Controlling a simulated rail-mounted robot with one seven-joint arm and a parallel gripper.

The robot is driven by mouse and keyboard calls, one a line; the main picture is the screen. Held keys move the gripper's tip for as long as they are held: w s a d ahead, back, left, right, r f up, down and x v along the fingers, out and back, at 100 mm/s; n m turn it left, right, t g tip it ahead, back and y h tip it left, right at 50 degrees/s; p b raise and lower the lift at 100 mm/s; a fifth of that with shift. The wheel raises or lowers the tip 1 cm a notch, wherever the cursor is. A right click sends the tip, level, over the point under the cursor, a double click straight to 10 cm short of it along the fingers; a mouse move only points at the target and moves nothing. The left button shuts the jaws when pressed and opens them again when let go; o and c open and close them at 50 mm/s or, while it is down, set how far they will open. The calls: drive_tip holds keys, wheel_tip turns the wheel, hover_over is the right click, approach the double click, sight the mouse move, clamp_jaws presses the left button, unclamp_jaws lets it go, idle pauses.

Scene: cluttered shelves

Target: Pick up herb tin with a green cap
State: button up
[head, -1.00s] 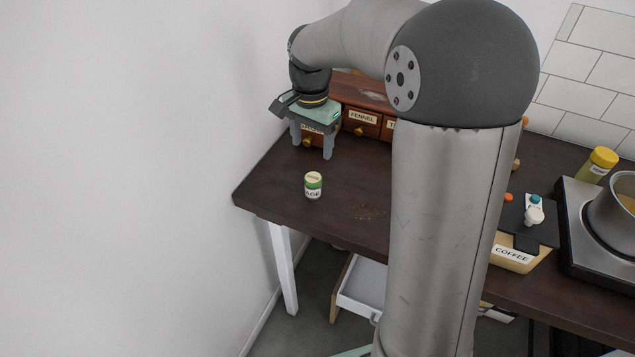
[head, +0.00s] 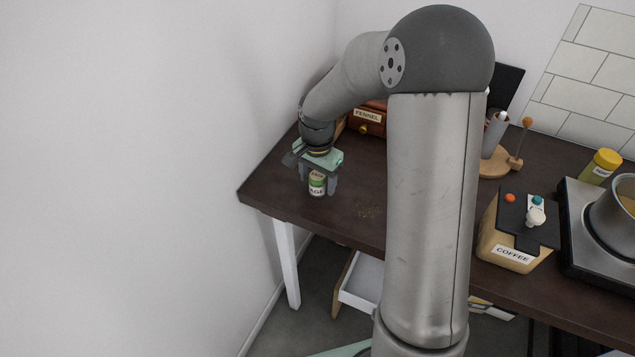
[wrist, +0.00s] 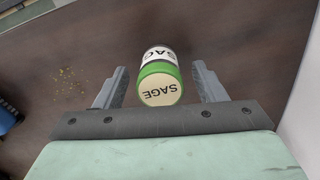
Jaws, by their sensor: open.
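The herb tin (head: 317,184) stands upright on the dark table near its left end. It has a green cap with a pale top reading SAGE, and it also shows in the wrist view (wrist: 160,80). My gripper (head: 317,186) is open, with one finger on each side of the tin. In the wrist view my gripper (wrist: 163,85) has its left and right fingers apart from the tin, with gaps on both sides. The tin's upper part is partly hidden by my gripper in the head view.
Wooden drawers (head: 369,116) labelled FENNEL stand behind my gripper. Crumbs (head: 369,211) lie on the table (head: 345,225) to the right of the tin. A COFFEE box (head: 512,254) and a hob with a pot (head: 612,212) are farther right. A wall rises at left.

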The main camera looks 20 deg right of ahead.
drive_tip(key=shift+c, duration=0.3)
drive_tip(key=c, duration=1)
